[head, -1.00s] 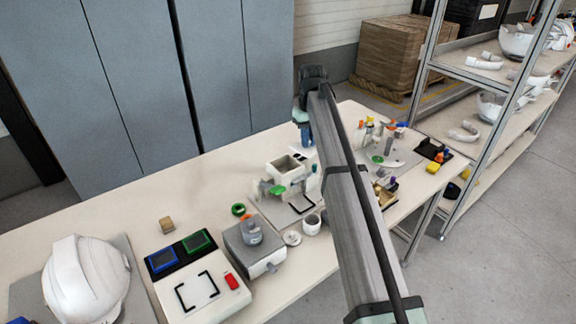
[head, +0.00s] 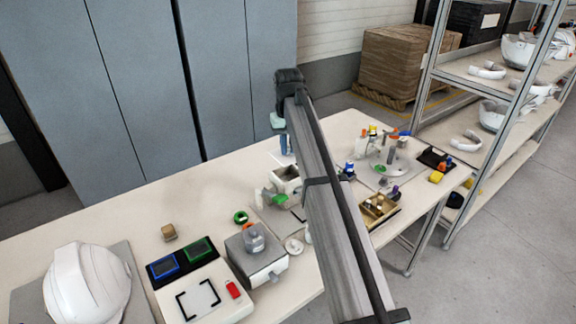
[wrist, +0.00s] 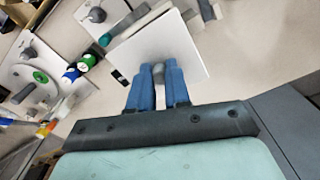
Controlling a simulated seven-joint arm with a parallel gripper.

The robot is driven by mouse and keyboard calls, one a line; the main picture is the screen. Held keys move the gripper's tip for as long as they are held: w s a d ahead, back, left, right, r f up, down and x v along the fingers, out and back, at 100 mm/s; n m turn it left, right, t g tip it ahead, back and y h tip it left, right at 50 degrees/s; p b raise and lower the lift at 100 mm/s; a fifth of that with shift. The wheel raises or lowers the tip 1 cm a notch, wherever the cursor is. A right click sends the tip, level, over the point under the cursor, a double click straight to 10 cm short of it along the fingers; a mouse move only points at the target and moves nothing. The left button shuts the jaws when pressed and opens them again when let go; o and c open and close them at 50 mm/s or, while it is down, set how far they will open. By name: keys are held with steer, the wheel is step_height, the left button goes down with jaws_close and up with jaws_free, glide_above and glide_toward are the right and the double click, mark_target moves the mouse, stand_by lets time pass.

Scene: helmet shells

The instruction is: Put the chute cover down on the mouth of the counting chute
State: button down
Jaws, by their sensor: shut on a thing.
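My gripper (wrist: 158,88) is shut on the grey knob of the chute cover (wrist: 182,55), a flat white square plate. In the head view my blue gripper fingers (head: 284,146) point down beyond the chute, and the cover (head: 279,158) shows as a thin pale edge. What looks like the counting chute (head: 288,171) is a pale box with an open square mouth, partly hidden by my arm. The cover appears above and behind its mouth, apart from it. In the wrist view I cannot make out the mouth.
A green part (head: 274,197) sits at the chute's front. A grey machine (head: 256,258), a green ring (head: 240,217) and a wooden block (head: 169,232) stand nearby. A brass-coloured tray (head: 379,210) lies right of my arm. Bare table lies left of the chute.

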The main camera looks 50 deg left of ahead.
mark_target(288, 147)
steer(key=shift+f, duration=3.35)
steer(key=shift+f, duration=0.15)
steer(key=c, duration=1.1)
jaws_free()
step_height(288, 147, up, 12)
steer(key=shift+r, duration=0.2)
